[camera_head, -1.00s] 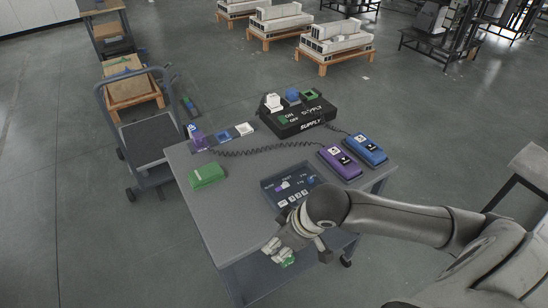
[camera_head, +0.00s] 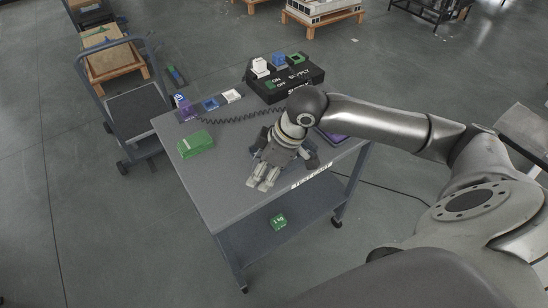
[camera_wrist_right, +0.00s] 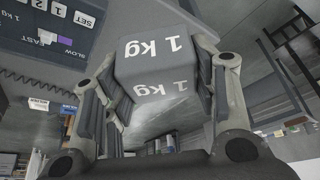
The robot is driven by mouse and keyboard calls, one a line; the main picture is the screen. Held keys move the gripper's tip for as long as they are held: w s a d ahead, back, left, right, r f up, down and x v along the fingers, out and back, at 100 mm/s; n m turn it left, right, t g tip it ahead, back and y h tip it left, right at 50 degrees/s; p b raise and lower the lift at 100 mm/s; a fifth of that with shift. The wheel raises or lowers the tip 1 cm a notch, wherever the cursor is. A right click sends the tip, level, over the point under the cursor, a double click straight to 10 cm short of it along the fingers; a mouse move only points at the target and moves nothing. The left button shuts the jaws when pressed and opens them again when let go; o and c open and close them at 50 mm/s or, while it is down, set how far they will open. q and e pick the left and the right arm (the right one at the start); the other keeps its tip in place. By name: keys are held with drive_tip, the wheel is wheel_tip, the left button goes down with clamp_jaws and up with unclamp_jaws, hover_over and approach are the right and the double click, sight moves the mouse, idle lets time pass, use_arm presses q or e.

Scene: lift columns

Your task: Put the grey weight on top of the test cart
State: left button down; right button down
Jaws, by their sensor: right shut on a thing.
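The grey weight (camera_wrist_right: 155,65), marked 1 kg, fills the middle of the right wrist view. My right gripper (camera_wrist_right: 158,85) is shut on it, with one finger on each side. In the head view my right gripper (camera_head: 263,182) is over the front part of the test cart's grey top (camera_head: 225,190). The weight is hard to tell from the pale fingers there, and whether it touches the top cannot be told. My left gripper is not in view.
A green box (camera_head: 195,144) and a black supply unit (camera_head: 287,80) stand on the top. A green weight (camera_head: 279,221) sits on the lower shelf (camera_head: 255,248). A blue-grey trolley (camera_head: 140,112) stands at left.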

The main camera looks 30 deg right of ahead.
drive_tip(key=w+a+f, duration=0.2)
drive_tip(key=w+a+f+p, duration=0.1)
drive_tip(key=w+a+f, duration=0.2)
drive_tip(key=a+f, duration=0.1)
drive_tip(key=a, duration=0.1)
drive_tip(key=shift+w+f+p, duration=0.15)
drive_tip(key=shift+w+p, duration=0.15)
drive_tip(key=shift+w, duration=0.1)
drive_tip(key=shift+w+a+f, duration=0.25)
drive_tip(key=shift+a+f, duration=0.05)
drive_tip(key=shift+f, duration=0.15)
drive_tip(key=shift+w+a+f, duration=0.2)
drive_tip(key=shift+a+f, duration=0.05)
drive_tip(key=shift+f, duration=0.2)
wheel_tip(320, 180, down, 2)
drive_tip(key=shift+f+p, duration=0.1)
drive_tip(key=shift+p, duration=0.5)
drive_tip(key=shift+d+f, duration=0.1)
drive_tip(key=shift+f, duration=0.25)
drive_tip(key=c, duration=0.6)
unclamp_jaws()
drive_tip(key=shift+s+f, duration=0.15)
drive_tip(key=shift+f, duration=0.05)
drive_tip(key=shift+o, duration=0.2)
